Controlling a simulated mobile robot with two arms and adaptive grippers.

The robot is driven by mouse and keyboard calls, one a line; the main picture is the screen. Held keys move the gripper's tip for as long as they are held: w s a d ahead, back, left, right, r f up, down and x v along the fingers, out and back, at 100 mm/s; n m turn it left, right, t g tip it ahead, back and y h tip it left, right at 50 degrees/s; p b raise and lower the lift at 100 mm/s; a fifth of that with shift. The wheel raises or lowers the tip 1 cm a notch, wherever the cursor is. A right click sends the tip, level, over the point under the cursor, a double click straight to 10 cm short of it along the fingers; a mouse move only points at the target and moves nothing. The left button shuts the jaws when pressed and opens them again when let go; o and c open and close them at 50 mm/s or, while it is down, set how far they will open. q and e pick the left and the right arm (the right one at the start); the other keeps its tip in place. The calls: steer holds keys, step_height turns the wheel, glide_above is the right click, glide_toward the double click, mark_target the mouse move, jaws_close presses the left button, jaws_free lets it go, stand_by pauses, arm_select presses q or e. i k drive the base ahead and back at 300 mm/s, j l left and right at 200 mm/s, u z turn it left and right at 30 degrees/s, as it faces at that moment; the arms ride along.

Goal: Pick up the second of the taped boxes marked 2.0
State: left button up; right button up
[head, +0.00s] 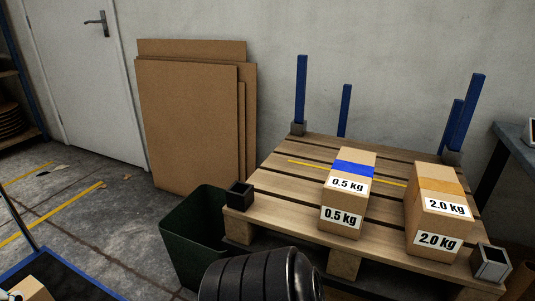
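One taped box marked 2.0 kg (433,222) stands on the right part of a wooden slatted pallet (300,212). It is brown cardboard with orange tape across its top and white labels on its top and front. It is the only box with a readable 2.0 mark. A brown box (31,289) is cut off at the bottom left corner, and no mark on it can be read.
A 0.5 kg box with blue tape (347,195) stands left of the 2.0 kg box, with a gap between. Blue posts (301,90) rise at the pallet's back corners. A dark green bin (190,240) stands at its left. Cardboard sheets (187,125) lean on the wall.

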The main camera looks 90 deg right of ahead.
mark_target(439, 218)
steer(key=i+j+z, duration=0.1)
steer(key=z, duration=1.5)
